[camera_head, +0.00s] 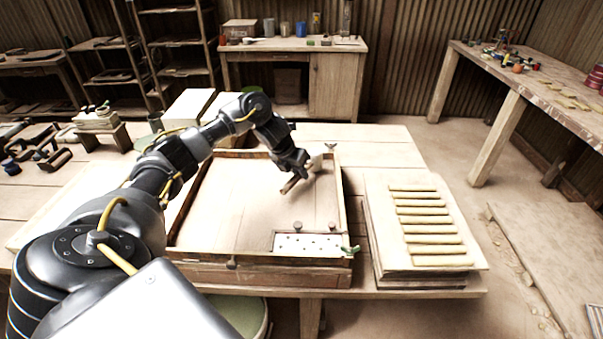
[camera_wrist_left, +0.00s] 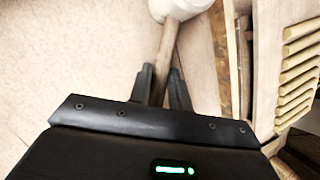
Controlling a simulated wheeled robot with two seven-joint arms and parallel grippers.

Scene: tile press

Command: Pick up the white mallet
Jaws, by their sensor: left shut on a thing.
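The white mallet has a pale round head (camera_head: 316,163) and a wooden handle (camera_head: 290,185). It is over the right part of the wooden-framed tray, near its far right corner. My left gripper (camera_head: 298,172) is shut on the handle, below the head. In the left wrist view the fingers (camera_wrist_left: 161,84) stand on either side of the handle (camera_wrist_left: 167,45), and the white head (camera_wrist_left: 180,8) is cut off by the top edge. Whether the mallet touches the tray floor is hard to tell. My right gripper is not in view.
The framed tray (camera_head: 174,235) has a white plate with holes (camera_head: 308,244) at its near right. To its right lies a stack of boards (camera_head: 384,225) with several yellowish strips. A small wooden piece (camera_head: 553,172) stands beyond. A workbench (camera_head: 290,44) stands at the back.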

